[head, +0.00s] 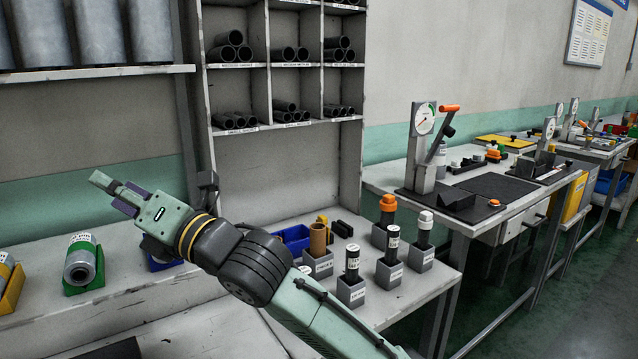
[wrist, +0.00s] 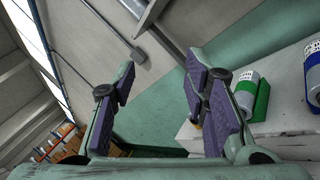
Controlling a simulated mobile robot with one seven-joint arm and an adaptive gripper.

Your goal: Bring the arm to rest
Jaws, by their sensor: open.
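My gripper (head: 117,192) is at the end of my raised arm in the head view, above the grey bench (head: 140,290) and pointing up and to the left. In the wrist view my gripper (wrist: 160,95) has its two purple-padded fingers spread wide, with nothing between them. The gripper touches nothing that I can see.
A grey roll on a green cradle (head: 86,283) lies on the bench at left. Dark cylinders stand in grey holders, one orange-topped (head: 387,212). A cubby shelf (head: 262,95) rises behind. A gauge press (head: 422,150) stands on the right table.

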